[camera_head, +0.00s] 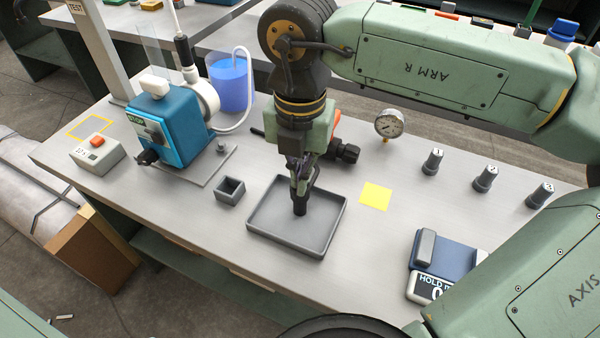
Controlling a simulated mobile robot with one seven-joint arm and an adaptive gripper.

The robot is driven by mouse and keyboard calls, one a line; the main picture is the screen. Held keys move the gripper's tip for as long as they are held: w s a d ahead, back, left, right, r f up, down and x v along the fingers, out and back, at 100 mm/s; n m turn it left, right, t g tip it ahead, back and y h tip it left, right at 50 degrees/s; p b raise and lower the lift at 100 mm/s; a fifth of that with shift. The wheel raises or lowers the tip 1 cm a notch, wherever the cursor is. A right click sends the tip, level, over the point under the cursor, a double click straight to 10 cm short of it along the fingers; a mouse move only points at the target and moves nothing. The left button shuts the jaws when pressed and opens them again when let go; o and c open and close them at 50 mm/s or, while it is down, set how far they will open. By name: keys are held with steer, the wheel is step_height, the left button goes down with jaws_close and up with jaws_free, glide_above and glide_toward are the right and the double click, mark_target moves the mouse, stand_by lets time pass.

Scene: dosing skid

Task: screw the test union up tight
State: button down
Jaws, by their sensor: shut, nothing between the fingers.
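My gripper (299,207) points straight down, its fingers shut with nothing between them, over the grey tray (262,237). Whether the tips touch the tray floor I cannot tell. A black ribbed fitting (345,151), which may be the test union, shows just right of my gripper and behind it. The gripper hides its left part, and an orange-red part (337,117) shows above it. How tight its parts sit cannot be seen.
A blue pump (170,127), a beaker of blue liquid (232,85) and a small square cup (230,191) stand left. A gauge (389,123), several dark numbered pegs (485,178) and a blue device (448,255) stand right. Bare bench surrounds a yellow square (375,196).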

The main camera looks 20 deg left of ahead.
steer(key=shift+r+p, duration=0.6)
steer(key=shift+r, duration=0.7)
step_height(320, 180, up, 12)
